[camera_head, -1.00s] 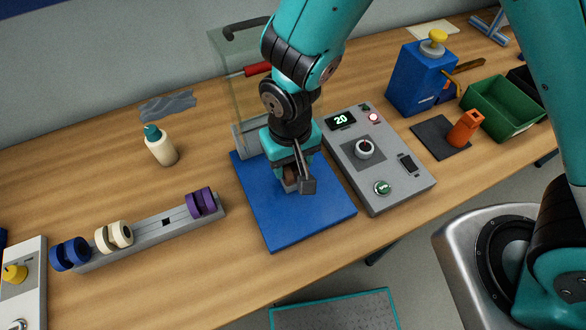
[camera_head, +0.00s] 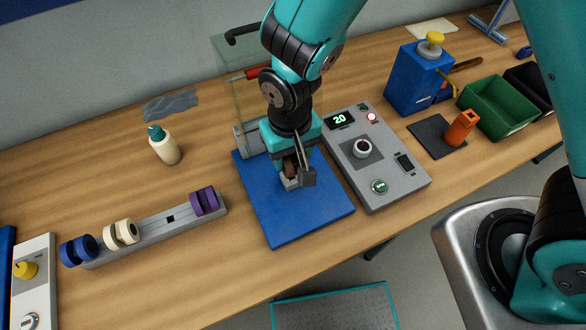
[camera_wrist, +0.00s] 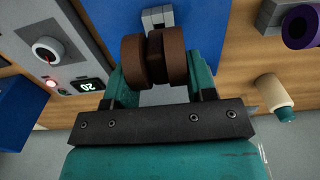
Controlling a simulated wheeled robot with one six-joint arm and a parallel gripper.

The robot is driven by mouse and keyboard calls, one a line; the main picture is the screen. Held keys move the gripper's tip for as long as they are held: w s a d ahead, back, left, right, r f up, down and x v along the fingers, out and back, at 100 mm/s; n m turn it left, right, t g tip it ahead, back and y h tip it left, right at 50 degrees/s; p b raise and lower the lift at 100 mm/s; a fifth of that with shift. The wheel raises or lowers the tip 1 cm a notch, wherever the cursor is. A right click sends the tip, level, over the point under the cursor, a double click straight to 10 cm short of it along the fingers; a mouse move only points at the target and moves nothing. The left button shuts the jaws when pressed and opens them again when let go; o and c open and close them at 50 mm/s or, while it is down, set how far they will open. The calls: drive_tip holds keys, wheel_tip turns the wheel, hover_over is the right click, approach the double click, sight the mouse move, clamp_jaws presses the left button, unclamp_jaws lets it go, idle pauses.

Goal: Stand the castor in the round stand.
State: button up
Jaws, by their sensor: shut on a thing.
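A brown twin-wheel castor (camera_head: 291,169) is between the jaws of my gripper (camera_head: 293,163), above the blue plate (camera_head: 312,219). In the wrist view the castor (camera_wrist: 154,56) fills the gap between the teal fingers of my gripper (camera_wrist: 155,82), which is shut on it. A small pale grey holder (camera_head: 290,184) is just below the castor; it also shows beyond the castor in the wrist view (camera_wrist: 158,15). I cannot tell whether castor and holder still touch. I cannot clearly make out a round stand.
A grey control box (camera_head: 385,178) with a "20" display is right of the plate. A grey rail (camera_head: 150,235) with purple, cream and blue castors is left. A clear guard (camera_head: 250,105) stands behind my gripper. A bottle (camera_head: 165,148) stands at the back left.

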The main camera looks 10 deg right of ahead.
drive_tip(key=shift+r, duration=0.1)
drive_tip(key=shift+r+p, duration=1.7)
drive_tip(key=shift+r, duration=0.25)
